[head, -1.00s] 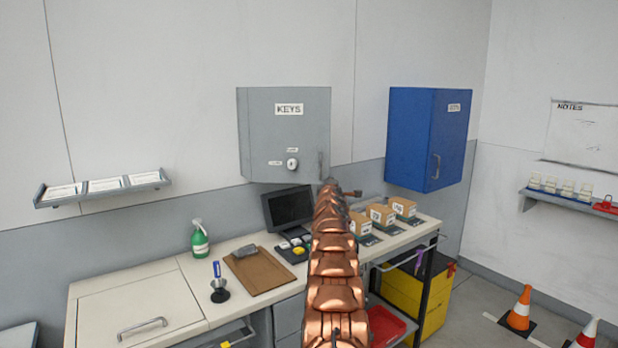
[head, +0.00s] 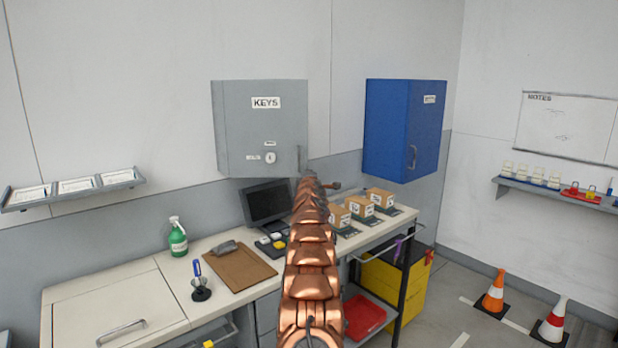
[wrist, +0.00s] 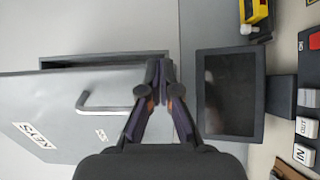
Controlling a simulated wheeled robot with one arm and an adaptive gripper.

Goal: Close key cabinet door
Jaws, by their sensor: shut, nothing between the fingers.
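The grey key cabinet (head: 232,125) hangs on the wall, its door marked KEYS, with a round lock and a handle at the door's right edge. The wrist view is turned sideways and shows the door (wrist: 50,90) with its bar handle (wrist: 82,104). There a dark frame strip (wrist: 105,58) shows past the door's handle-side edge, so the door looks slightly ajar. My gripper (wrist: 161,78) is shut and empty beside the lower handle-side corner of the door; I cannot tell whether it touches. In the head view my copper arm hides most of the gripper.
A blue cabinet (head: 385,128) hangs to the right. Below are a monitor (head: 268,203), several small boxes (head: 360,205), a brown clipboard (head: 238,268) and a green spray bottle (head: 178,240) on the bench. Two cones stand on the floor at right.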

